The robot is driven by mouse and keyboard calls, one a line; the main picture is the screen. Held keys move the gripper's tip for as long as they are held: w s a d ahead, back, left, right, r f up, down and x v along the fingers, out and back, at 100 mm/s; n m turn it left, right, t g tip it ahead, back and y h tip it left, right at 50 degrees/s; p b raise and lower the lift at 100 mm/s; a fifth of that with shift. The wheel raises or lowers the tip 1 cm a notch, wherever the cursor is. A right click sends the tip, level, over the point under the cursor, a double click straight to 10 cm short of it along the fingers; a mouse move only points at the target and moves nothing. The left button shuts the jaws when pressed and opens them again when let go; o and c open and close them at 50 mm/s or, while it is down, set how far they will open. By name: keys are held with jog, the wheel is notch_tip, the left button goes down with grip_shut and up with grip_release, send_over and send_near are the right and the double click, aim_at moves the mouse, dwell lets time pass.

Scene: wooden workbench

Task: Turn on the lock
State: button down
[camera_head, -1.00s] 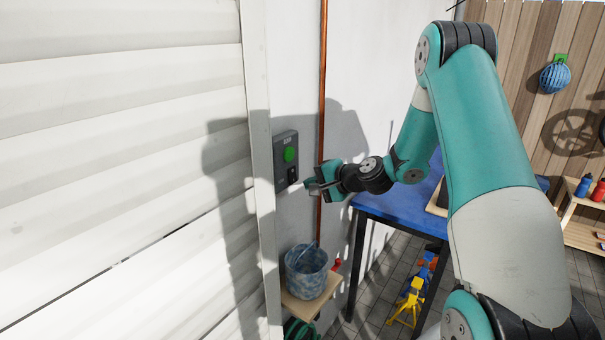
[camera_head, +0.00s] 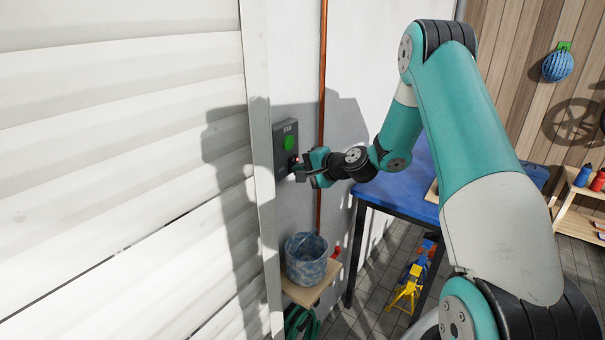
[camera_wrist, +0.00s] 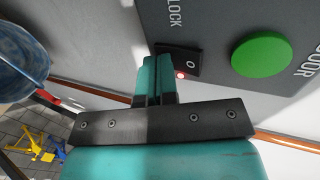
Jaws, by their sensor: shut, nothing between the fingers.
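A dark grey control panel (camera_head: 283,137) is fixed to the wall beside the white shutter. It carries a round green button (camera_head: 289,143), labelled DOOR in the wrist view (camera_wrist: 262,54). Beside the word LOCK is a black rocker switch (camera_wrist: 179,61) with an O mark. A small red light (camera_wrist: 181,75) glows at the switch's edge. My gripper (camera_head: 299,170) is shut and empty, in front of the lower part of the panel. In the wrist view its fingertips (camera_wrist: 156,62) overlap the switch's left end and seem to touch it; the fingers hide that end.
A blue mottled bucket (camera_head: 306,259) stands on a small wooden shelf below the panel. A copper pipe (camera_head: 322,120) runs down the wall close behind my gripper. A blue-topped table (camera_head: 400,190) stands to the right.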

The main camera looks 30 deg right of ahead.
jog(key=shift+r, duration=0.2)
jog(key=shift+r+p, duration=0.55)
jog(key=shift+r, duration=0.15)
jog(key=b+v, duration=0.4)
jog(key=v, duration=0.9)
jog(key=shift+s+b, duration=0.35)
jog(key=shift+s, duration=0.1)
jog(key=shift+d+f, duration=0.1)
